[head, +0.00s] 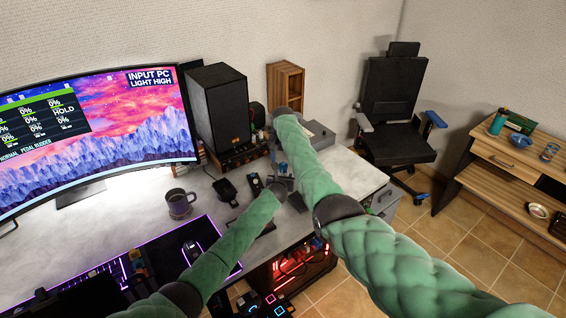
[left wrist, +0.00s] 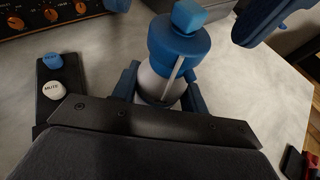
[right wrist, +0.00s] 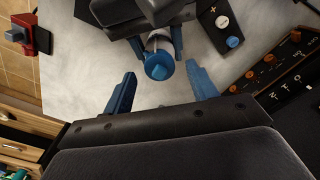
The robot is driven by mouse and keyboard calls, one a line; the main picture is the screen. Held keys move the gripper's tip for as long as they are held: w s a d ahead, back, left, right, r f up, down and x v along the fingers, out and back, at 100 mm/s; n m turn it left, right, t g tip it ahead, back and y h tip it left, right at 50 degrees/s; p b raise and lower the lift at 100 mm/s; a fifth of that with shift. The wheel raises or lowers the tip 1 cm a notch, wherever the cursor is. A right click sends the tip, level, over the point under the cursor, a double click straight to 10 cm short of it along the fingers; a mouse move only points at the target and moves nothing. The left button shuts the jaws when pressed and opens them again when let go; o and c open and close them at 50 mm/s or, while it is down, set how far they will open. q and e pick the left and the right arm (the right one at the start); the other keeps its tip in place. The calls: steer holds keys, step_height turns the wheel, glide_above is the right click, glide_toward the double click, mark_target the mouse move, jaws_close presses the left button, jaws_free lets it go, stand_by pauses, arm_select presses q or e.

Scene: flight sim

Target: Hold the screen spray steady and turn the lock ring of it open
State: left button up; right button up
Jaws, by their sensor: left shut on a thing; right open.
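The screen spray (left wrist: 165,85) stands upright with a pale body, a blue collar that looks like the lock ring (left wrist: 178,45), and a square blue knob on top. My left gripper (left wrist: 160,90) is shut around its body. In the right wrist view, the spray's blue top (right wrist: 159,66) lies between the fingertips of my right gripper (right wrist: 161,76), which is open with space on both sides. The right fingers also show at the top of the left wrist view. In the head view my arms mostly hide the spray.
A small black panel with a blue and a white button (left wrist: 53,88) lies beside the spray. An amplifier with orange-ringed knobs (left wrist: 50,18) stands behind it. A red device (right wrist: 34,37) sits near the desk edge. A mug (head: 179,204) and a speaker (head: 219,105) are farther left.

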step_height(320, 180, up, 10)
steer(key=shift+r, duration=0.25)
stand_by(0.4)
arm_select(q)
steer(key=o, duration=1.1)
steer(key=shift+o, duration=0.2)
steer(key=shift+s, duration=0.1)
